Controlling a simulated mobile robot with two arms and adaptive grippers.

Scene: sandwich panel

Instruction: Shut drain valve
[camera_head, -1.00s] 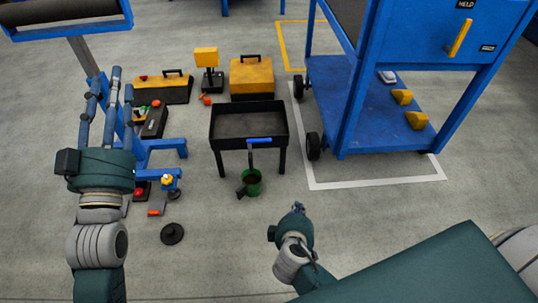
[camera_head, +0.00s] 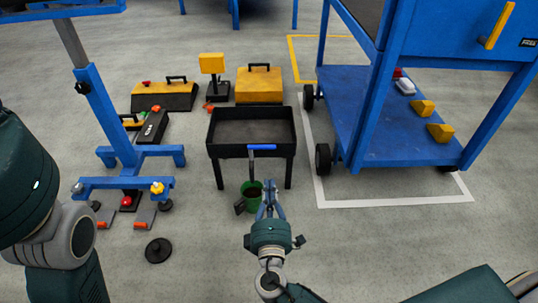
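The drain valve shows as a blue lever handle (camera_head: 262,147) at the front edge of a black tray on legs (camera_head: 251,113). A pipe runs down from it over a green bucket (camera_head: 251,193) on the floor. My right gripper (camera_head: 268,188) is in front of the bucket and below the handle, pointing away from me. It overlaps the bucket's right edge in the picture; I cannot tell if they touch. Its fingers look close together, but their gap is too small to judge. The handle is clear of the gripper. My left gripper is out of view; only my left arm shows.
A blue cart (camera_head: 385,115) with yellow blocks on its lower shelf stands to the right. A blue wheeled stand (camera_head: 125,155) is at left, with a black disc (camera_head: 158,250) on the floor before it. Yellow and black toolboxes (camera_head: 259,84) lie behind the tray.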

